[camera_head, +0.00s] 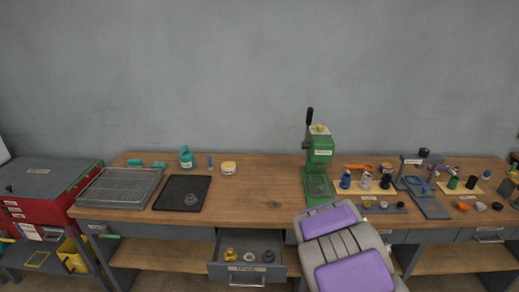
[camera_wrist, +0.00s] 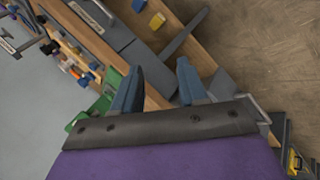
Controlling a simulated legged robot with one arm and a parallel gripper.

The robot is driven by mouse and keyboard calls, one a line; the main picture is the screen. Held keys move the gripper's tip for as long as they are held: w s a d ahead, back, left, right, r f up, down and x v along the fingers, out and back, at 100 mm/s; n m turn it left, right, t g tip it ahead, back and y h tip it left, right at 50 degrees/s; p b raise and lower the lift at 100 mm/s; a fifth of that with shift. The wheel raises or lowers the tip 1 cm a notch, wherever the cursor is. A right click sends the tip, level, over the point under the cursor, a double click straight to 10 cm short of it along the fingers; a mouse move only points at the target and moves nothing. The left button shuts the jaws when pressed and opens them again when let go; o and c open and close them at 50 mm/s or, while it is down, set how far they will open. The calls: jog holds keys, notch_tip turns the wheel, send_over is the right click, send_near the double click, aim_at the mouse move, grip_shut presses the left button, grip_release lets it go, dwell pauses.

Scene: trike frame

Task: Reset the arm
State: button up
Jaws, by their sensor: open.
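My gripper (camera_wrist: 158,88) shows in the wrist view as two blue fingers, spread apart with nothing between them. In the head view my purple and grey arm rises at the bottom, right of centre, in front of the workbench (camera_head: 255,203). The fingers cannot be made out in that view. The wrist view is tilted, with the bench edge and the floor (camera_wrist: 250,45) beyond the fingers.
A green press (camera_head: 319,160) stands on the bench behind my arm. A drawer (camera_head: 247,281) is pulled out at the front, holding small parts. A wire tray (camera_head: 118,187) and black mat (camera_head: 170,197) lie left. Fixtures crowd the right.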

jog(key=s+a+r+m+g+y+b, duration=0.1)
jog(key=s+r, duration=0.5)
jog(key=s, duration=0.6)
jog(key=s+a+r+m+g+y, duration=0.1)
jog(key=s+a+r+m+g, duration=0.3)
jog(key=s, duration=0.9)
jog(key=s+a+r+m+g+y+b, duration=0.1)
jog(key=s+a+r+m+g, duration=0.2)
jog(key=s+a+r, duration=0.4)
jog(key=s+r+m, duration=0.1)
jog(key=s+r, duration=0.2)
jog(key=s, duration=0.2)
jog(key=shift+s+y+b, duration=0.3)
jog(key=shift+s, duration=0.1)
